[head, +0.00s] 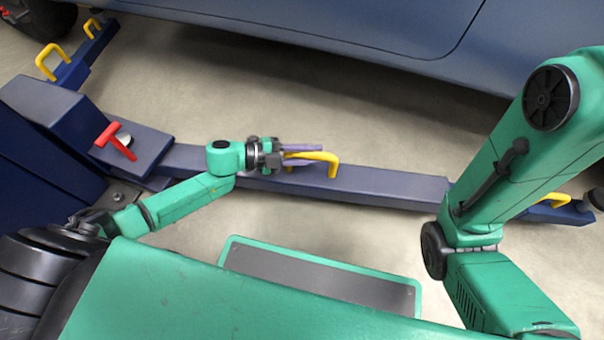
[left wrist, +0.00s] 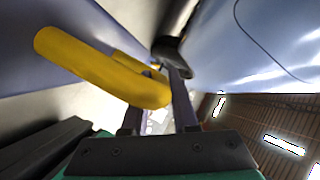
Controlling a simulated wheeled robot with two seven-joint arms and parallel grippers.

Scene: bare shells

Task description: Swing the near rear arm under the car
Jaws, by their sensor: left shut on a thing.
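The near rear lift arm (head: 390,184) is a long blue-grey beam. It runs from the blue post (head: 40,150) at the left across to the right, roughly along the car's side and outside its lower edge. A yellow handle (head: 333,166) stands on its middle; the handle also shows large in the left wrist view (left wrist: 95,68). My left gripper (head: 298,155) is shut on this handle. The blue-grey car (head: 340,25) is at the top. My right arm crosses the beam's right part; its gripper is not clearly seen.
A red T-shaped handle (head: 115,140) stands by the beam's root. Another blue arm (head: 75,68) with yellow handles (head: 50,60) lies at the upper left near a wheel (head: 40,15). A further yellow handle (head: 553,200) shows at the right. Bare floor (head: 230,80) lies between beam and car.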

